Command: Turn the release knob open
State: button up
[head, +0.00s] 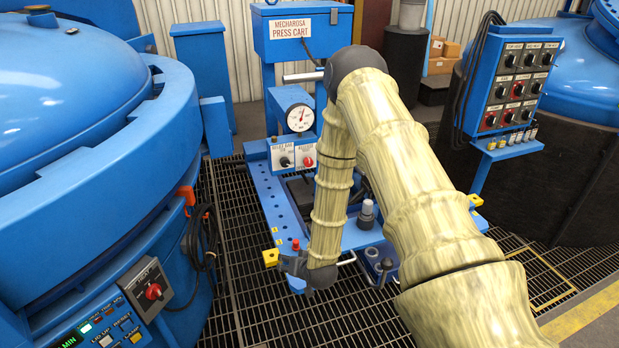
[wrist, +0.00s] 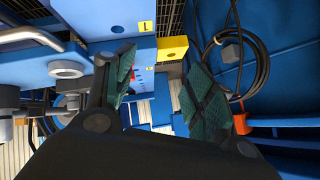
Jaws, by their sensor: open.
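On the front of the press cart (head: 302,35), under the round white gauge (head: 300,117), two small panels sit side by side. The left panel carries a black knob (head: 284,161) and the right one a red knob (head: 308,161). Their lettering is too small to read surely. My gripper (wrist: 158,85) is open, with nothing between its green-padded fingers in the wrist view. In the head view my arm hangs down over the cart's base, and my wrist is low in front, well below the knobs and apart from them. I cannot make out either knob surely in the wrist view.
The large blue furnace (head: 75,110) stands close on the left, with a control panel (head: 150,288) and looped black cable. The cart's blue base has a yellow corner block (head: 270,257) and fittings. A switch panel (head: 513,85) stands at right. Grating covers the floor between.

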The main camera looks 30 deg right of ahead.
jog(key=w+d+r+m+t+h+b, duration=0.25)
jog(key=w+d+r+t+b, duration=0.2)
jog(key=w+d, duration=0.7)
jog(key=m+t+h+b, duration=0.2)
jog(key=m+t+b, duration=0.1)
jog(key=m+b, duration=0.1)
send_near(309, 164)
jog(key=x, duration=0.9)
jog(key=shift+w+d, duration=0.2)
jog(key=shift+n, duration=0.25)
jog(key=c, duration=1.1)
